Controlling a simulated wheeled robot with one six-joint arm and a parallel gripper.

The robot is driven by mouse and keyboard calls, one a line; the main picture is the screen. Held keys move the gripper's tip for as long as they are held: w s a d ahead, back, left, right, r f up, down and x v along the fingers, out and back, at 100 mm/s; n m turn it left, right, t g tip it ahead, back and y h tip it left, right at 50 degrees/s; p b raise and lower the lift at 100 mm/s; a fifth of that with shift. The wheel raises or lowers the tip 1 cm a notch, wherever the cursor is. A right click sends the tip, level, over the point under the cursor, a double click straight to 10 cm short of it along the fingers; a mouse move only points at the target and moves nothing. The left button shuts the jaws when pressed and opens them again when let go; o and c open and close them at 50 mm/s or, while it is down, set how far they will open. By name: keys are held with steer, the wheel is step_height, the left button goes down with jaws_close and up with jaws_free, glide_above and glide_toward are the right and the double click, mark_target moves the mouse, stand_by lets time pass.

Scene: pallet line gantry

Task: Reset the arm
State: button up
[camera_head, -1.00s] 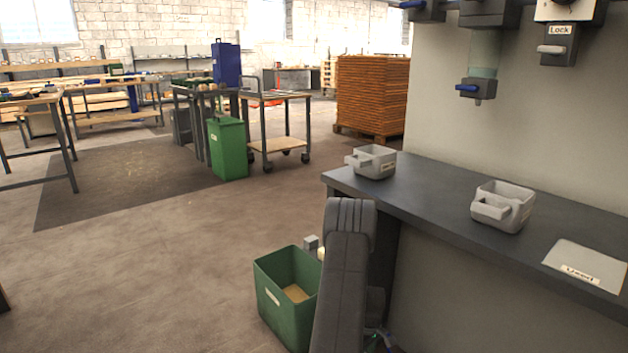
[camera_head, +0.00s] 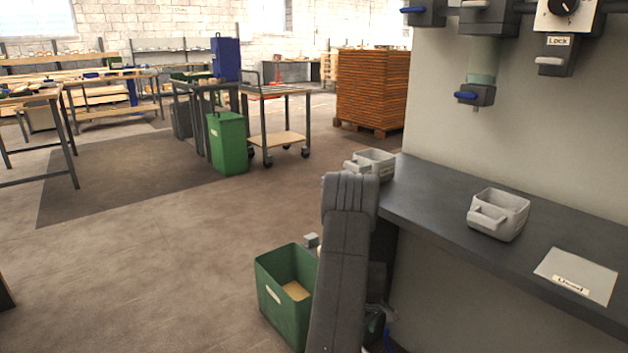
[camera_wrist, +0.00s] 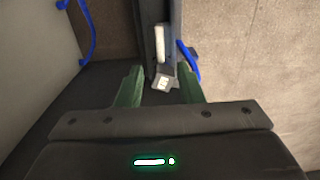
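My gripper (camera_wrist: 161,74) shows in the wrist view with its two green fingers apart and nothing held between them. Beyond the fingers is a small grey block with a white label (camera_wrist: 164,83), close to a dark upright part; I cannot tell how far off it is. In the head view my dark grey arm (camera_head: 345,260) stands folded upright in front of the bench end, and my gripper is hidden there.
The dark bench (camera_head: 440,205) at right carries a grey bin (camera_head: 372,162), another grey bin (camera_head: 498,214) and a labelled plate (camera_head: 577,275). Valves (camera_head: 475,95) hang above. A green crate (camera_head: 287,297) stands left of my arm. The floor at left is open.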

step_height(320, 180, down, 9)
steer(key=b, duration=0.3)
steer(key=shift+f, duration=0.3)
steer(key=m, duration=0.4)
steer(key=shift+r, duration=0.1)
steer(key=m+b, duration=0.1)
steer(key=m, duration=0.3)
steer(key=shift+m, duration=0.4)
step_height(320, 180, up, 14)
steer(key=p, duration=0.5)
steer(key=shift+f, duration=0.2)
